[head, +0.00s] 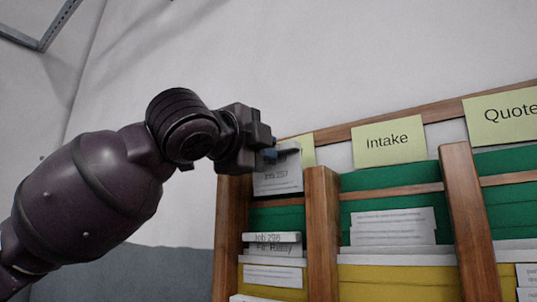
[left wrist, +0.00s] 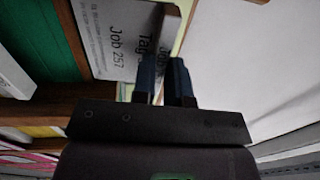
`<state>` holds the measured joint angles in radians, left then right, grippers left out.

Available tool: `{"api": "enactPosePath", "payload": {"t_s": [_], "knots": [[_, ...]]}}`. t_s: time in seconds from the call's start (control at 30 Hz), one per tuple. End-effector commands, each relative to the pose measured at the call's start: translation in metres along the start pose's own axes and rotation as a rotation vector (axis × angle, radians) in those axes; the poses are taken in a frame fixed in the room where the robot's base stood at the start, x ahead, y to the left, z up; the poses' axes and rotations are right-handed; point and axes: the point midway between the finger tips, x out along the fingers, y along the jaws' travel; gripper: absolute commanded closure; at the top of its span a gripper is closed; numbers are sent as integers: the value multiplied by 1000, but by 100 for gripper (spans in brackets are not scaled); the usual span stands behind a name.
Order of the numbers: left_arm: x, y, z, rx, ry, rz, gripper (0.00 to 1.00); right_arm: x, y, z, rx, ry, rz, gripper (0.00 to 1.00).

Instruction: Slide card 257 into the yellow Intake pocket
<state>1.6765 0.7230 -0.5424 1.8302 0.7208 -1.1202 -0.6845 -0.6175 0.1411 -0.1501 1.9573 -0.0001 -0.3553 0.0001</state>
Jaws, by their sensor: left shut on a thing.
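Card 257 (head: 278,182) is a white printed card, held upright in front of the top of the left column of the rack. In the left wrist view card 257 (left wrist: 112,38) shows its "Job 257" print beside the fingers. My left gripper (head: 268,156) is shut on the card's upper edge; its two dark blue fingers (left wrist: 165,82) show close together. The Intake label (head: 388,141) heads the column to the right of the card. The yellow Intake pocket (head: 400,283) is low in that column, below a green one, with white cards above its edge. My right gripper is not in view.
Wooden dividers (head: 322,230) stand between the columns and stick out in front of the pockets. Another card, Job 296 (head: 272,238), sits in the left column below card 257. The Quote label (head: 508,113) heads the right column. Bare wall lies above the rack.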

Motion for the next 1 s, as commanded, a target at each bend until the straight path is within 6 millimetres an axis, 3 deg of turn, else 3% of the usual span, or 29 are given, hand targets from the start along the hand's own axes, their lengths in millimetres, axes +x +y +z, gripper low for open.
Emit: {"api": "enactPosePath", "payload": {"t_s": [1.0], "knots": [[-57, -11, 0, 1, 0, -1, 100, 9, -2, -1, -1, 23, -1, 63]]}}
